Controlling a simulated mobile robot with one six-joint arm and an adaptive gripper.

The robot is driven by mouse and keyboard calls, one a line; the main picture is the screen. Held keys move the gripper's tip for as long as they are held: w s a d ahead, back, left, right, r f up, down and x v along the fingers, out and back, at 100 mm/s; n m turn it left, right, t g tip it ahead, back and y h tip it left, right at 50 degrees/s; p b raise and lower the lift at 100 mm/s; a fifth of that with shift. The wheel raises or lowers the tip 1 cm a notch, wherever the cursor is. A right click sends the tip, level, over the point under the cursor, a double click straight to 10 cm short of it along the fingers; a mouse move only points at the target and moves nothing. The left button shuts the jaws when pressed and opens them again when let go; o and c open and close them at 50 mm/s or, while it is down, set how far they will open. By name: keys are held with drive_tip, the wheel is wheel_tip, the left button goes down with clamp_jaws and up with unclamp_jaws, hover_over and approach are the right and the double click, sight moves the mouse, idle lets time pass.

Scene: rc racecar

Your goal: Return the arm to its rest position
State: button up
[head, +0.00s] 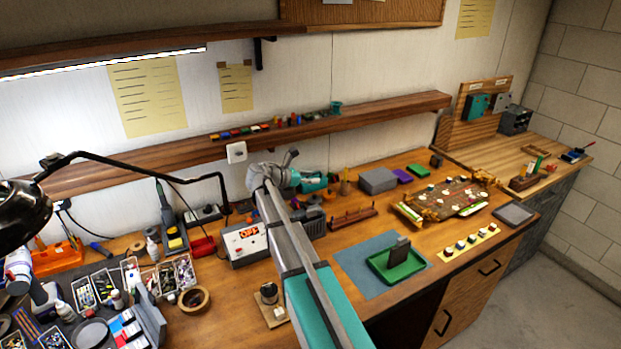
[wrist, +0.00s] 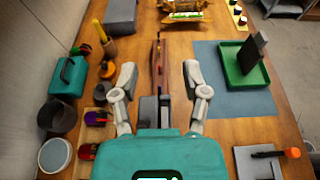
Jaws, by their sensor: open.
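My arm (head: 292,258) reaches from the bottom of the head view over the workbench, toward the shelf. Its far end is bent at a grey joint, with a teal part beside it; the fingertips are hard to make out there. In the wrist view my gripper (wrist: 159,72) has its two pale fingers spread wide apart, with nothing held between them. The bench top shows beyond and between the fingers.
The green tray (head: 378,270) with a dark upright block in it is on a blue-grey mat (head: 352,258). A power supply (head: 246,243) stands close left of my arm. The wooden shelf (head: 375,113) runs behind. A black lamp (head: 22,215) is at left.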

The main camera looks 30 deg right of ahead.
drive_tip(key=s+a+f+m+y, duration=0.4)
drive_tip(key=s+a+m, duration=0.2)
drive_tip(key=s+a, duration=0.2)
drive_tip(key=s+a+f+m+y+b, duration=0.1)
drive_tip(key=s+a+f+m+y, duration=0.4)
drive_tip(key=s+a, duration=0.3)
drive_tip(key=s+a+f+m+y, duration=0.5)
drive_tip(key=s+a+m, duration=0.2)
drive_tip(key=s+a, duration=0.1)
drive_tip(key=shift+s+f+g, duration=0.25)
drive_tip(key=shift+s+g, duration=0.05)
drive_tip(key=shift+s, duration=0.6)
drive_tip(key=shift+s+a+y, duration=0.1)
drive_tip(key=shift+a+y, duration=0.1)
drive_tip(key=shift+y, duration=0.1)
idle(0.6)
